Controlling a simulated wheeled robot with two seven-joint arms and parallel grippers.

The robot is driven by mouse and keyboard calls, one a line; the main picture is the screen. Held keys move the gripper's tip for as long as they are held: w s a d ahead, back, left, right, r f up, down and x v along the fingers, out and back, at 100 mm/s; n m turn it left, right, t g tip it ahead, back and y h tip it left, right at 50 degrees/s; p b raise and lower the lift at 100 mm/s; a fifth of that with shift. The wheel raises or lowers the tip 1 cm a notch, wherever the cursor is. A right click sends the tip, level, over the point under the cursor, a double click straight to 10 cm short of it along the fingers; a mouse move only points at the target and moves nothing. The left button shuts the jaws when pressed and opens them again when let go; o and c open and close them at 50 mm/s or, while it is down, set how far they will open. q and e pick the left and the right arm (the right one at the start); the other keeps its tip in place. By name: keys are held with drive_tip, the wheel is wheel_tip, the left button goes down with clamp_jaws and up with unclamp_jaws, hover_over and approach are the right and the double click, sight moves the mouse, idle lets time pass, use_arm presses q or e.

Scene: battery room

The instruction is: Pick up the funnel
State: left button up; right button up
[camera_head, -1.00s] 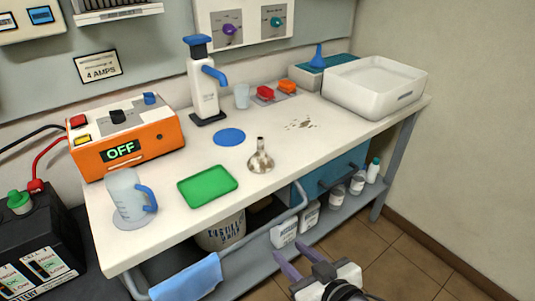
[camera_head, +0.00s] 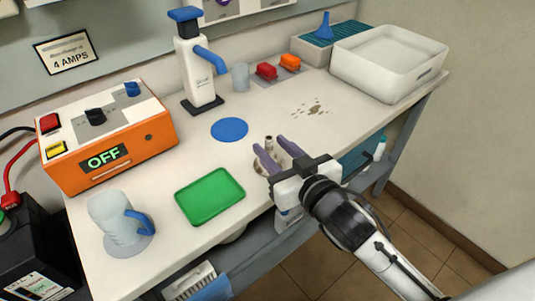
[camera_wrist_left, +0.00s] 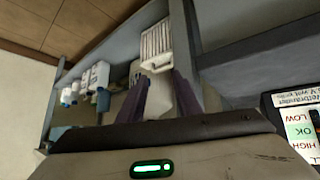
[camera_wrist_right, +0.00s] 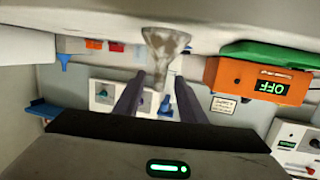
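A small metal funnel (camera_head: 268,141) stands spout up on the white bench, partly hidden behind my right gripper (camera_head: 269,146). The gripper is open, with its two purple fingers apart and the spout showing between them. In the right wrist view the funnel (camera_wrist_right: 165,48) appears just beyond and between the open fingers (camera_wrist_right: 156,80). I cannot tell whether they touch it. A second funnel, blue (camera_head: 324,28), stands on the grey box at the back. My left gripper (camera_wrist_left: 160,80) is open below the bench edge, outside the head view.
A green tray (camera_head: 210,196), a blue disc (camera_head: 230,129) and a clear jug (camera_head: 113,220) lie near the funnel. An orange charger (camera_head: 110,140), a pump dispenser (camera_head: 199,70) and a white basin (camera_head: 388,65) stand around it.

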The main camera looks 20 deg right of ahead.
drive_tip(key=shift+f+x, duration=0.1)
drive_tip(key=shift+x, duration=1.5)
drive_tip(key=shift+f+x, duration=0.15)
drive_tip(key=shift+x, duration=1.45)
clamp_jaws()
